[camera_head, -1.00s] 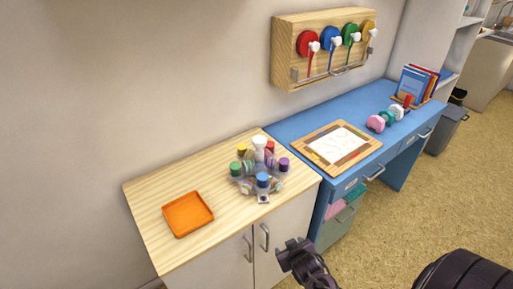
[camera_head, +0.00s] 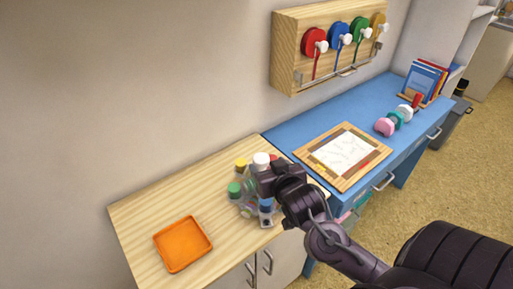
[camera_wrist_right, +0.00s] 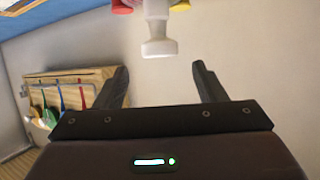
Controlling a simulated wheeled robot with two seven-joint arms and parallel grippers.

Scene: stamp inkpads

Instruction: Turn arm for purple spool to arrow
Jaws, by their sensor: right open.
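A round clear carousel (camera_head: 236,203) with several coloured caps stands on the wooden cabinet top. Its white centre knob (camera_head: 261,160), yellow cap (camera_head: 241,164), green cap (camera_head: 234,188) and blue cap (camera_head: 266,204) show. The purple spool is hidden behind my right gripper (camera_head: 266,180), which is over the carousel's right side.
An orange tray (camera_head: 183,245) lies left of the carousel on the cabinet top (camera_head: 150,215). A framed paper board (camera_head: 342,152) lies on the blue desk (camera_head: 290,130) to the right. A wooden wall rack (camera_head: 290,45) with coloured reels hangs above the desk.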

